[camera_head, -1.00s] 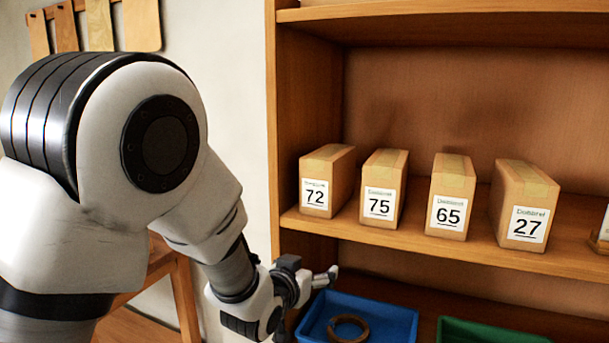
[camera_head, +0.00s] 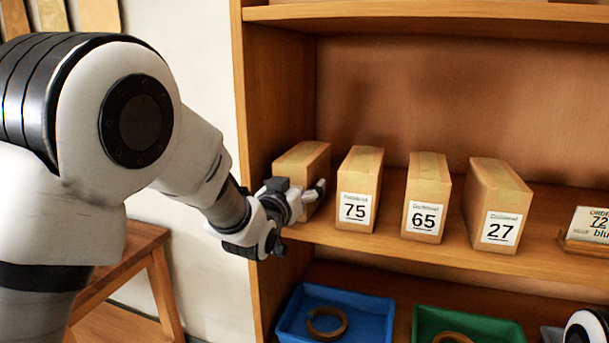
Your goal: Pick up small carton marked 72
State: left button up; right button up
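The small carton marked 72 (camera_head: 303,156) is the leftmost brown carton on the middle shelf. Its top and part of its front show in the head view, but its label is hidden behind my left gripper. My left gripper (camera_head: 299,190) is at the front of this carton, with its fingers spread apart. Whether the fingers touch the carton or reach past its sides, I cannot tell.
Cartons 75 (camera_head: 357,190), 65 (camera_head: 426,198) and 27 (camera_head: 497,205) stand to the right. An order card (camera_head: 588,224) stands at far right. Blue (camera_head: 375,323) and green (camera_head: 480,322) trays sit below. The shelf's left upright (camera_head: 256,130) is close to my gripper.

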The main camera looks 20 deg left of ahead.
pick_arm(q)
jog(key=shift+s+r, duration=0.2)
jog(key=shift+s, duration=0.1)
jog(key=c, duration=1.2)
jog(key=shift+w, duration=0.1)
jog(key=shift+w, duration=0.1)
